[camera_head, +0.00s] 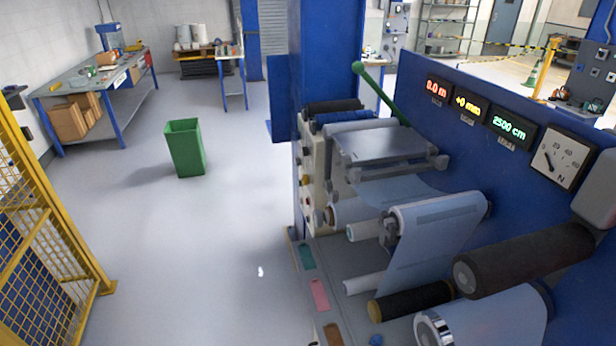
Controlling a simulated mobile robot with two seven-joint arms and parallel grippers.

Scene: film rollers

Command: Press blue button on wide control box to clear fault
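A small blue round piece (376,340) shows at the bottom edge on the machine's grey deck; I cannot tell whether it is the button. A narrow beige panel (307,170) with several small coloured knobs or buttons is on the machine's left end, seen at a steep angle. I cannot make out a wide control box for certain. Neither of my grippers is in view.
The film roller machine, with its blue back wall (420,110), lit displays (467,104) and dark roller (525,260), fills the right. A green bin (186,147), workbench (100,78) and yellow fence (45,200) stand left.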

